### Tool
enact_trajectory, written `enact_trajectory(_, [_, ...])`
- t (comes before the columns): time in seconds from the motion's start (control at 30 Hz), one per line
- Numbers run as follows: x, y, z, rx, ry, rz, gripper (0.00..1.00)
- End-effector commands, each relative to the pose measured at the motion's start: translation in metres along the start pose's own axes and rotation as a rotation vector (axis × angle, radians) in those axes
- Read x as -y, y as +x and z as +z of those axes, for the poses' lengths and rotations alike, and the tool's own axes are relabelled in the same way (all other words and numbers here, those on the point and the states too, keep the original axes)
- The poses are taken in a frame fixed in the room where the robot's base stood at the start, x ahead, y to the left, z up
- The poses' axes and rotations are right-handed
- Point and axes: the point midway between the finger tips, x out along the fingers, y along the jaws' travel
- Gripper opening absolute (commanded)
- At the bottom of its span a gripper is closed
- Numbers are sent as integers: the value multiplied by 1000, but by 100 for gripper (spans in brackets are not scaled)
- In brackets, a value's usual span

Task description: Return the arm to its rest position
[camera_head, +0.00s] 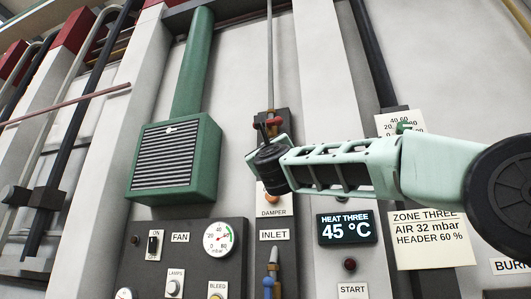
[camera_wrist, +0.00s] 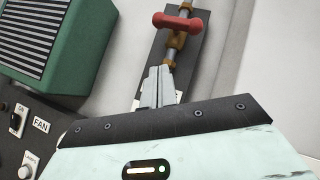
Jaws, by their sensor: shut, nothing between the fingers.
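My pale green arm reaches in from the right in the head view, across the front of the wall panel. My gripper (camera_head: 262,132) is at its left end, in front of the damper plate, and its fingertips are small and dark there. In the wrist view the two grey fingers of my gripper (camera_wrist: 156,88) lie together, with nothing between them. They point toward a red handle (camera_wrist: 178,22) on a brass stem, with a gap in the picture between. The red handle also shows in the head view (camera_head: 275,121), just beside my gripper. My arm hides part of the damper plate.
A green louvred box (camera_head: 174,160) with a duct stands left of my gripper. Below are a dark fan panel (camera_head: 190,250) with a gauge, an inlet lever (camera_head: 273,262) and a display (camera_head: 346,229) reading 45 °C. A zone three sign (camera_head: 432,240) hangs under my arm.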

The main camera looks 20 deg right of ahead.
Motion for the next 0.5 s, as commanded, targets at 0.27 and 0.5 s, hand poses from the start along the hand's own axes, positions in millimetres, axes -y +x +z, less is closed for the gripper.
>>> enact_trajectory(0.27, [0, -10, 0, 0, 1, 0, 0])
enact_trajectory(0.5, [0, -10, 0, 0, 1, 0, 0])
